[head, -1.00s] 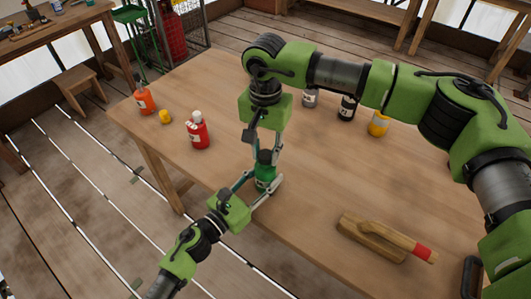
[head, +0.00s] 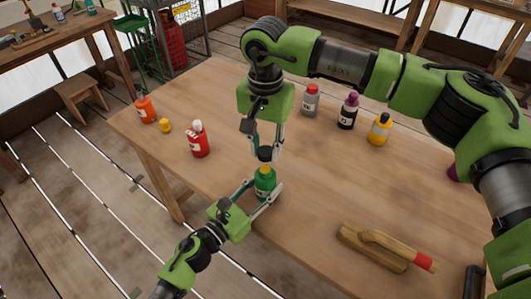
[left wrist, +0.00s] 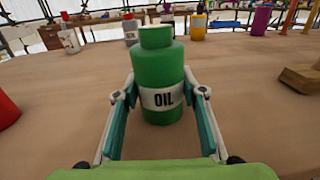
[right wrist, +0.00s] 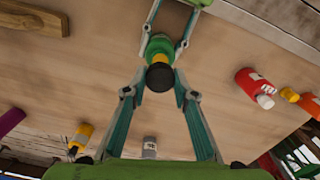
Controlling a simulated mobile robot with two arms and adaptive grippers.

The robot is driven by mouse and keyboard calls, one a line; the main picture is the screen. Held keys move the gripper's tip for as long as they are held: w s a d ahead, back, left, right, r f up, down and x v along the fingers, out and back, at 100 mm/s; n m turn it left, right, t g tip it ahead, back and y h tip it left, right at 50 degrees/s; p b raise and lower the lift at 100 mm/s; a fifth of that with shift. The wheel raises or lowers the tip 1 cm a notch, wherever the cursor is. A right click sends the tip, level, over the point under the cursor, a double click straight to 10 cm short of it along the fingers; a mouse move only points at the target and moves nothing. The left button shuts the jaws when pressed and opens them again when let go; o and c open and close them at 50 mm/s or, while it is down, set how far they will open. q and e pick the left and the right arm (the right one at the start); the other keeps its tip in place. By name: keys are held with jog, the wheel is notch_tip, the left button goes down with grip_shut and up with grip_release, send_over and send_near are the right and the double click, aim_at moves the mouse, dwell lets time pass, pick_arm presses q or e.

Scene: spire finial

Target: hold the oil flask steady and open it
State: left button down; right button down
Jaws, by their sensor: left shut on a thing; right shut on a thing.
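The green oil flask (head: 264,184) stands upright near the table's front edge, with its OIL label facing the left wrist camera (left wrist: 162,98). My left gripper (head: 262,191) is shut around its body from the front. In the left wrist view the flask's neck is bare, with no cap on it. My right gripper (head: 264,147) points down from above and is shut on the black cap (head: 265,154). The cap is held just above the neck and also shows in the right wrist view (right wrist: 160,77).
A red bottle (head: 199,142), an orange bottle (head: 147,109) and a small yellow piece (head: 165,125) are on the left. Grey (head: 310,101), black (head: 347,113) and yellow (head: 379,130) bottles stand behind. A wooden tool (head: 385,248) lies at the right front. The table between is clear.

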pick_arm(q)
jog(key=c, duration=1.2)
grip_release()
jog(key=shift+s+a, duration=0.1)
jog(key=v, duration=1.1)
jog(key=shift+s+a, duration=0.25)
jog(key=shift+s, duration=0.05)
